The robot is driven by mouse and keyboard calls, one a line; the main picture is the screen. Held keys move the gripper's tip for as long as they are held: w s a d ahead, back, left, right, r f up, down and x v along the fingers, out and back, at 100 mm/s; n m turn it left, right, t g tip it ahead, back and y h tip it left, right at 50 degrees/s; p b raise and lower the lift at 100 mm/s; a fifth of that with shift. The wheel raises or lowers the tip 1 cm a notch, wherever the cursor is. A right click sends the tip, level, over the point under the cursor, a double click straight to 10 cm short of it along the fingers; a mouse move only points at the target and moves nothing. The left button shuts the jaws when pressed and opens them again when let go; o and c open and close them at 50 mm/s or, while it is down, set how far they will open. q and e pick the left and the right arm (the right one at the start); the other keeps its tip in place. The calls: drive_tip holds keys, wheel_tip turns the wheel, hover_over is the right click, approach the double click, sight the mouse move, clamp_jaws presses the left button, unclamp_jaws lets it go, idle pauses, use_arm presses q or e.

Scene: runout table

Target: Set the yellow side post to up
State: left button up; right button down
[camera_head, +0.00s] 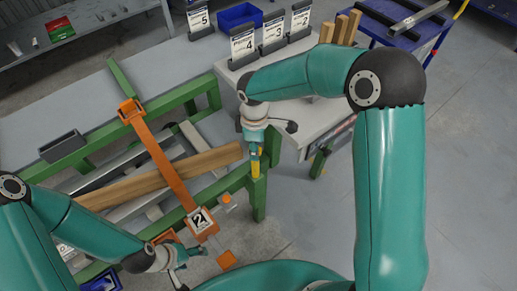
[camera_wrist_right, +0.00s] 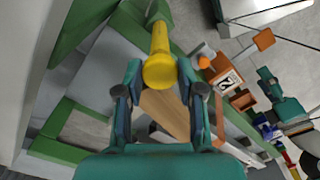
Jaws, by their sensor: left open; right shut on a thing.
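The yellow side post (camera_head: 255,167) stands at the near right corner of the green runout frame (camera_head: 236,182). In the right wrist view the yellow post (camera_wrist_right: 159,62) has its round end toward the camera and its far end at a green frame part. My right gripper (camera_head: 254,148) is at the post's upper part, with one finger on each side of it, and is shut on it; the right wrist view shows this gripper too (camera_wrist_right: 159,72). My left gripper (camera_head: 183,262) is open and empty near the orange blocks at the frame's near side.
A wooden beam (camera_head: 160,176) lies on the frame under an orange bar (camera_head: 165,165) with a "2" plate (camera_head: 201,219). A grey table (camera_head: 288,100) with numbered cards (camera_head: 272,32) stands behind my right arm. Open floor lies at the right.

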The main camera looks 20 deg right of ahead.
wheel_tip(320, 180, up, 13)
drive_tip(key=p, duration=0.6)
drive_tip(key=shift+w, duration=0.3)
drive_tip(key=c, duration=0.9)
unclamp_jaws()
drive_tip(key=shift+a, duration=0.1)
drive_tip(key=shift+o, duration=0.9)
drive_tip(key=shift+w+f, duration=0.1)
drive_tip(key=shift+f, duration=0.05)
wheel_tip(320, 180, up, 12)
